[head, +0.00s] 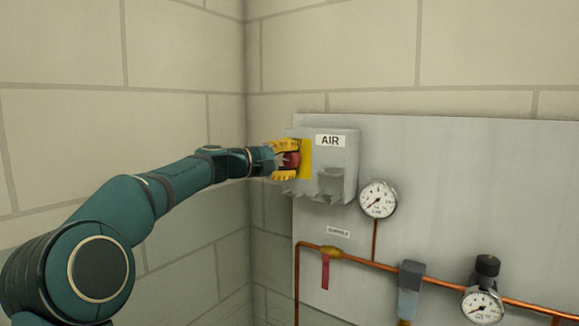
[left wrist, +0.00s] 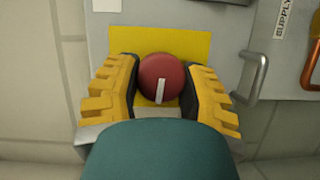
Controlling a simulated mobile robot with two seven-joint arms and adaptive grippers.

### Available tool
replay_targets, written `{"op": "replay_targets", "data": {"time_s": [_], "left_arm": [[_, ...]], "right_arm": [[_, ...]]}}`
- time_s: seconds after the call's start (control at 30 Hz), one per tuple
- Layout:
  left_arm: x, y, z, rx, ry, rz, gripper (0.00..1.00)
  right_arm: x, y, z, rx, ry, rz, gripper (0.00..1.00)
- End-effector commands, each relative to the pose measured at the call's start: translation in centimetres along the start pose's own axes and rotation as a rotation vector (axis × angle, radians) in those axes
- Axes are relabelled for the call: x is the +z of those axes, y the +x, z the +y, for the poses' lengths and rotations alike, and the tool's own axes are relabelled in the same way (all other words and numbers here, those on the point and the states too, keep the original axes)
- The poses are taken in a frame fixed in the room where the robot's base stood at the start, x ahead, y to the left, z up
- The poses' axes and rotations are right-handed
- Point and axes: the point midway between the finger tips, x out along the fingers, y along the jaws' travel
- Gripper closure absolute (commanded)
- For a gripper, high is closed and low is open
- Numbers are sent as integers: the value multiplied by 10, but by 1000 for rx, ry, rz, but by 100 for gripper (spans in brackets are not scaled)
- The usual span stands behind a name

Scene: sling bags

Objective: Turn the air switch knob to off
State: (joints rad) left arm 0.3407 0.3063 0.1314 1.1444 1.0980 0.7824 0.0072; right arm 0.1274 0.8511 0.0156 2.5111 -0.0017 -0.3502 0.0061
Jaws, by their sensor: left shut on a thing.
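The air switch knob (left wrist: 148,75) is a round red knob with a white pointer mark, set on a yellow plate (left wrist: 197,43). In the left wrist view the mark points down, slightly tilted. My left gripper (left wrist: 160,82) has its two yellow fingers with dark pads on either side of the knob, shut on it. In the head view, the left gripper (head: 291,160) reaches the left face of the grey box labelled AIR (head: 348,165), and its fingers partly hide the red knob (head: 292,158). My right gripper is not in view.
The box is mounted on a grey panel (head: 450,170) on the block wall. To its right is a pressure gauge (head: 378,199). Below run a copper pipe (head: 375,264), a red-handled valve (head: 326,270) and another gauge (head: 482,307). A metal handle (left wrist: 252,78) stands right of the gripper.

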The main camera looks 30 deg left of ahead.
Motion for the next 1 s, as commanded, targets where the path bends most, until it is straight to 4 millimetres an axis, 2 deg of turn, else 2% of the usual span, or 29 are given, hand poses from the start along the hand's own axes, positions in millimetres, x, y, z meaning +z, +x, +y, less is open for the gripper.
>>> {"op": "replay_targets", "data": {"time_s": [0.3, 0.77, 0.8, 0.87, 0.9, 1.0], "left_arm": [[0, 0, 0, 38, -89, 1, 94], [0, 0, 1, 44, -102, 1, 94], [0, 0, 1, 44, -102, 1, 52], [0, 0, 1, 44, -101, 1, 31], [0, 0, 1, 43, -101, 1, 25], [0, 0, 0, 43, -101, 0, 25]], "right_arm": [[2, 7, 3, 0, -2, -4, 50], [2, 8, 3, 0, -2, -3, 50], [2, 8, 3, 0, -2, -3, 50], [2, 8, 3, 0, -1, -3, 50], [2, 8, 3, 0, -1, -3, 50], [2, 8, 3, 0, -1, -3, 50]]}}
